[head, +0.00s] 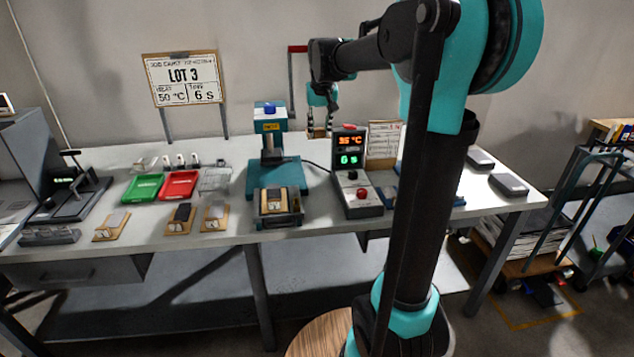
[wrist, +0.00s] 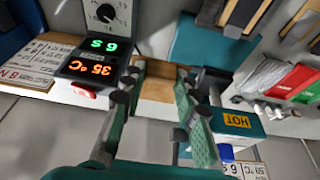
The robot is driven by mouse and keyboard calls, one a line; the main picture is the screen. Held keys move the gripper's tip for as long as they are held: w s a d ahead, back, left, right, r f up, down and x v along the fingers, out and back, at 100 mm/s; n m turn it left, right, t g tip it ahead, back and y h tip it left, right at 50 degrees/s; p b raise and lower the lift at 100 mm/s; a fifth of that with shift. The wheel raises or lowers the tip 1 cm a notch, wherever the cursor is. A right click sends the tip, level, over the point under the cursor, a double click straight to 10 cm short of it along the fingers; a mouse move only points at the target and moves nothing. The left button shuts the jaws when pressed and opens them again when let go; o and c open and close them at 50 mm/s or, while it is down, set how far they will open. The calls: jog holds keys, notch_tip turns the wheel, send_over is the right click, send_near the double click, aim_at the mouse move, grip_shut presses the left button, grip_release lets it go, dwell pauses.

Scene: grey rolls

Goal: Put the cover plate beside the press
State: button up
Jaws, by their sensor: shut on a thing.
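My gripper (head: 320,121) hangs above the table, to the right of the press head in the head view. It is shut on a tan wooden-looking piece, which I take to be the cover plate (head: 318,133). In the wrist view, the cover plate (wrist: 157,86) lies between the fingertips of my gripper (wrist: 160,92). The press (head: 271,127) is teal with a blue top button and a teal base. Its HOT label side also shows in the wrist view, where the press (wrist: 236,119) is right of the fingers. The fingers hide part of the plate.
A control box (head: 352,180) reading 35 °C and 6 S stands right of the press. A small fixture (head: 278,208) holds a piece at the front. A green tray (head: 144,187) and red tray (head: 179,185) lie left, with wooden boards in front. My arm hides the table's right part.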

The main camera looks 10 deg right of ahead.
notch_tip(320, 180, down, 19)
jog(key=shift+r, duration=0.2)
dwell(0.4)
jog(key=shift+f, duration=0.4)
jog(key=o, duration=1.1)
jog(key=shift+o, duration=0.2)
jog(key=shift+r, duration=0.55)
jog(key=v, duration=1.2)
jog(key=s+d+f, duration=0.2)
jog(key=s+f, duration=0.6)
jog(key=s, duration=0.5)
jog(key=s+d+f, duration=0.2)
jog(key=s+f, duration=0.6)
jog(key=s, duration=0.5)
jog(key=shift+s, duration=0.3)
